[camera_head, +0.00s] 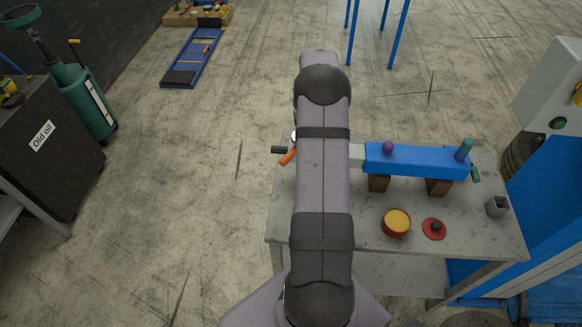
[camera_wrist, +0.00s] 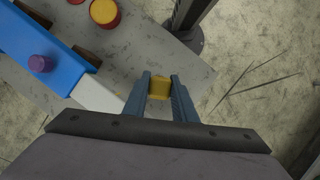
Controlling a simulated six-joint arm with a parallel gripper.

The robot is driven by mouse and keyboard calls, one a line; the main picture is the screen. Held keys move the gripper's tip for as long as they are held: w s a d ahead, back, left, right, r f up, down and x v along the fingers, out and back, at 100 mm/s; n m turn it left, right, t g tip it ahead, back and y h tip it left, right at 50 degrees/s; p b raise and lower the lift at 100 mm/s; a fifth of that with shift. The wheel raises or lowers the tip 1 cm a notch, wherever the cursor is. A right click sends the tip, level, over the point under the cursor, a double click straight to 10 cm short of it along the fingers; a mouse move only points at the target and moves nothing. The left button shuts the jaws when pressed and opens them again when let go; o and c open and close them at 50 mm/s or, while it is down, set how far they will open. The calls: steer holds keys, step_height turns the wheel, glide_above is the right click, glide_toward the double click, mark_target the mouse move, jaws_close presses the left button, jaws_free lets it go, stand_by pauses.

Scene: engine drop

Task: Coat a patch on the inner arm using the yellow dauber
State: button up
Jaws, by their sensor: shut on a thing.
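My gripper (camera_wrist: 161,95) is shut on the yellow dauber (camera_wrist: 160,86) in the wrist view; its lower end is hard to make out. The pale inner arm (camera_wrist: 97,94) sticks out of the blue outer beam (camera_wrist: 35,40), to the left of my fingers, with a visible gap between them in the picture. A red pot (camera_head: 396,222) with yellow contents stands open on the table.
The red lid (camera_head: 434,229) lies beside the pot on the grey table (camera_head: 330,230). A small grey holder (camera_head: 497,207) stands near the right edge. The beam rests on brown blocks (camera_head: 438,187) and carries a purple knob (camera_head: 388,148) and a green pin (camera_head: 464,149).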

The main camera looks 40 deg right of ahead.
steer(key=w+d+r+n+t+h, duration=0.1)
steer(key=w+d+n+t+h, duration=0.1)
steer(key=n, duration=0.8)
steer(key=w+d+r+n+t+h, duration=0.1)
steer(key=w+d+n+t+h, duration=0.1)
steer(key=d+n, duration=0.5)
steer(key=w+n+h, duration=0.1)
steer(key=w+n, duration=0.1)
steer(key=n, duration=0.2)
steer(key=shift+w+r+h, duration=0.25)
steer(key=shift+r+h, duration=0.1)
steer(key=shift+h, duration=0.05)
